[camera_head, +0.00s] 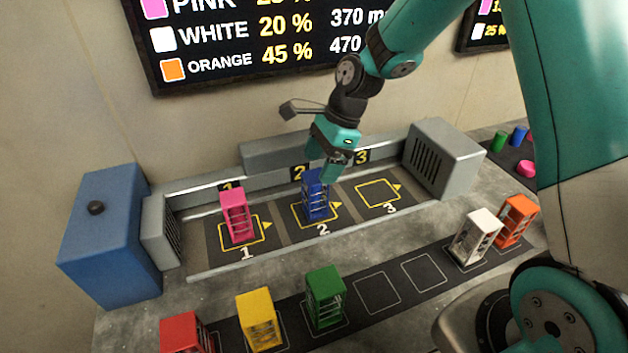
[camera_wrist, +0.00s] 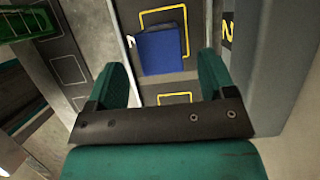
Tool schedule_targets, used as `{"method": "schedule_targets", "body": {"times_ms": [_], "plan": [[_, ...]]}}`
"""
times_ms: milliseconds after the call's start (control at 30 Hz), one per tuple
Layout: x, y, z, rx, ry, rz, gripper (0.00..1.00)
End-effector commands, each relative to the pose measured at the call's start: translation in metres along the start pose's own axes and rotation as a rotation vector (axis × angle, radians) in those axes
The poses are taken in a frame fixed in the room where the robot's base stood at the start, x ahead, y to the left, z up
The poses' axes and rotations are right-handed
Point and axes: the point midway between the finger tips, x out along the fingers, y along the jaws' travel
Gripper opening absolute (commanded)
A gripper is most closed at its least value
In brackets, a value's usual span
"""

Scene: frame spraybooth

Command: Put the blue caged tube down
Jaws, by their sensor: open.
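The blue caged tube (camera_head: 314,199) stands upright on the yellow-outlined square of bay 2 (camera_head: 334,219) in the head view. My gripper (camera_head: 334,167) is just above and slightly to the right of its top. In the wrist view the flat blue top of the tube (camera_wrist: 162,51) lies beyond the fingertips, inside a yellow outline. My gripper also shows there (camera_wrist: 166,72), with its two green fingers spread wide and nothing between them. The tube's lower part is hidden in the wrist view.
A pink caged tube (camera_head: 238,217) stands in bay 1; bay 3 (camera_head: 378,193) is empty. Red (camera_head: 186,333), yellow (camera_head: 258,319), green (camera_head: 325,297), white (camera_head: 475,237) and orange (camera_head: 516,221) ones stand along the front strip. A grey vented box (camera_head: 443,158) and blue box (camera_head: 112,235) flank the bays.

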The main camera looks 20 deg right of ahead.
Motion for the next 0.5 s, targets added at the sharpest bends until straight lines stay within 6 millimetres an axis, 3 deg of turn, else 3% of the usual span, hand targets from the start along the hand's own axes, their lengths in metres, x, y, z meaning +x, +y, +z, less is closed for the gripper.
{"method": "schedule_targets", "body": {"times_ms": [200, 367, 500], "plan": [[-0.042, 0.000, 0.000, 0.000, 0.000, -0.003, 0.76], [-0.058, 0.001, 0.001, -0.008, 0.001, -0.001, 0.76], [-0.070, 0.019, 0.021, -0.193, 0.005, 0.000, 0.76]]}}
